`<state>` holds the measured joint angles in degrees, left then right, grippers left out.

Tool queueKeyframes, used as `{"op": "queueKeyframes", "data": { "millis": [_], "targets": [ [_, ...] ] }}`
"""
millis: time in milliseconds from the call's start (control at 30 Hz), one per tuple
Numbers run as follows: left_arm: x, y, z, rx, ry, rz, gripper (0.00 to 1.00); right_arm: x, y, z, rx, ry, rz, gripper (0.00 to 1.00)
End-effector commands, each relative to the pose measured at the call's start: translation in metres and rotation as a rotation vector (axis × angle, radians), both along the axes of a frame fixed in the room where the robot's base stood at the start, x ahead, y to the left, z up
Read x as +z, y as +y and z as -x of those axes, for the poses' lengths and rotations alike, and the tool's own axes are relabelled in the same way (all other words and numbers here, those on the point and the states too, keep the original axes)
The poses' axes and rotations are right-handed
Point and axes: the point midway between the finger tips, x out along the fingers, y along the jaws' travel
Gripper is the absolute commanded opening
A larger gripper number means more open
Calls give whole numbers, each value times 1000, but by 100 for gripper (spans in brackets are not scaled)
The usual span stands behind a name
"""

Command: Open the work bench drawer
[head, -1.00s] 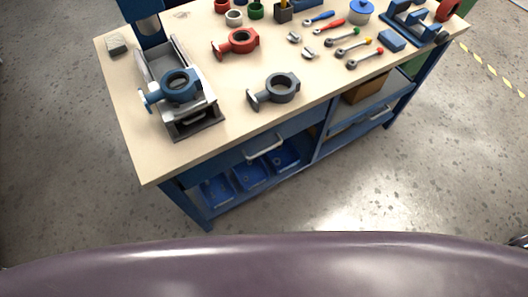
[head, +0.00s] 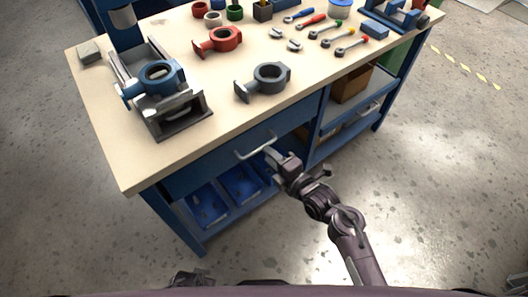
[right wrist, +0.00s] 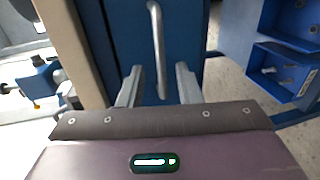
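The blue drawer (head: 208,160) is in the workbench front under the wooden top and looks shut. Its silver bar handle (head: 257,147) is on the drawer front. In the right wrist view, the handle (right wrist: 158,45) runs up the blue drawer front. My right gripper (head: 273,155) is at the right end of the handle in the head view. Its fingers (right wrist: 158,86) are open, and the handle's lower end shows between them. I cannot tell whether they touch it. A dark piece of my body at the head view's bottom edge may be part of my left arm; no left fingers are clear.
On the wooden bench top (head: 150,165) are a vise (head: 180,115) with a blue valve body (head: 160,77), a grey valve body (head: 268,80), a red one (head: 220,40) and several tools. Blue bins (head: 240,180) sit below the drawer. The floor in front is clear.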

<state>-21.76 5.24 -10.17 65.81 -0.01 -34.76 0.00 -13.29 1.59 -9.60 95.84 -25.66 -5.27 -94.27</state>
Motion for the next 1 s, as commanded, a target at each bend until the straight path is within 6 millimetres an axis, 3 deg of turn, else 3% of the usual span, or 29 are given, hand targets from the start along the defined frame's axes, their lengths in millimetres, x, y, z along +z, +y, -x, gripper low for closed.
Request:
{"op": "queueKeyframes", "data": {
  "millis": [233,600,833,1000],
  "targets": [
    [2,-1,-5,1,-2,1,36,-8,19,-27,-2,2,-3,31],
    [3,-1,-6,0,-2,0,36,-9,23,-31,0,3,0,31],
    [3,-1,-6,0,-2,0,36,-9,23,-31,-1,4,-1,1],
    [3,-1,-6,0,-3,1,36,-9,23,-31,-1,4,-1,0]
  ]
}}
